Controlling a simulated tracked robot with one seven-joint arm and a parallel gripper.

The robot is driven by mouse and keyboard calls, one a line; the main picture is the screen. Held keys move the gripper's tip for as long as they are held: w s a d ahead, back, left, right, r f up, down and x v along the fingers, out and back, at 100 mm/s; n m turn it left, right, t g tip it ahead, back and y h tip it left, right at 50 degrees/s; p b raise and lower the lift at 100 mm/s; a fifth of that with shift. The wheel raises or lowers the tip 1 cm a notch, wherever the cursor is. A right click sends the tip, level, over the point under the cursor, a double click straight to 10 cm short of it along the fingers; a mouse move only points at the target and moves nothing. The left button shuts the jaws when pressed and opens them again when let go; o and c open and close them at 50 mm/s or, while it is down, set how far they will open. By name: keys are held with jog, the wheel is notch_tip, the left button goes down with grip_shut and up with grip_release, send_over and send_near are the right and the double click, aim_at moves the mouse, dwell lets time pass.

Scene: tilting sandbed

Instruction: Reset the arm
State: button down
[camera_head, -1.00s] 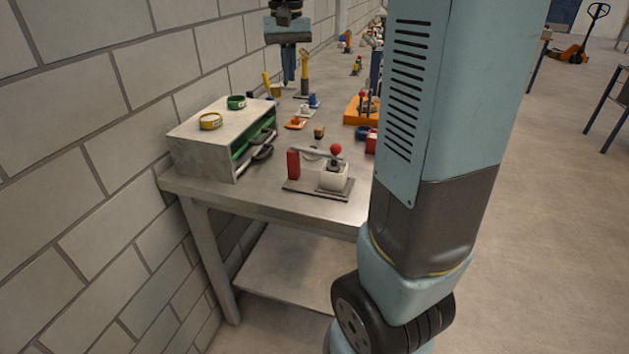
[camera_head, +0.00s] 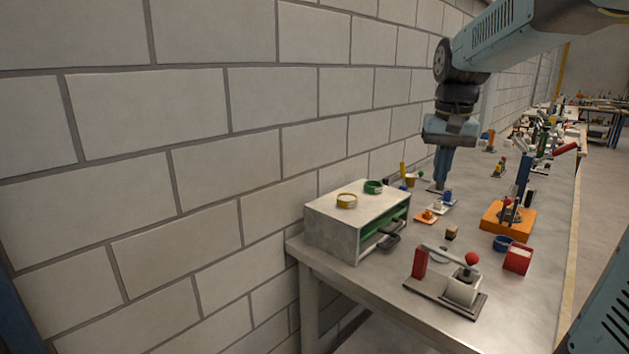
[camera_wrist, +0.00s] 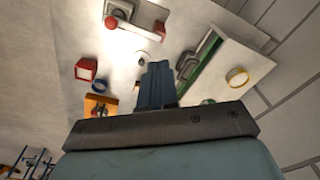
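My arm reaches in from the upper right in the head view, bent at the elbow, with the wrist hanging down over the workbench (camera_head: 375,290). My gripper (camera_head: 440,188) points down above the bench's far part, behind the grey drawer box. In the wrist view my gripper's blue fingers (camera_wrist: 157,68) lie side by side with no clear gap. Nothing shows between them. Whether the tips touch the bench or things behind cannot be told, but they look clear of it.
A grey drawer box (camera_head: 335,232) carries a yellow ring (camera_head: 347,201) and a green ring (camera_head: 373,187). A clamp fixture with a red knob (camera_head: 472,259) stands in front. A red box (camera_head: 518,258) and orange base (camera_head: 500,220) are at right. A block wall (camera_head: 200,150) borders the left.

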jog(key=s+a+f+n+t, duration=0.1)
jog(key=s+a+f+t, duration=0.1)
jog(key=s, duration=0.7)
jog(key=s+a+f+n+t, duration=0.1)
jog(key=s+f+t, duration=0.1)
jog(key=s, duration=0.7)
jog(key=shift+a+f+t, duration=0.3)
jog(key=shift+a+f, duration=0.1)
jog(key=c, duration=1.8)
grip_release()
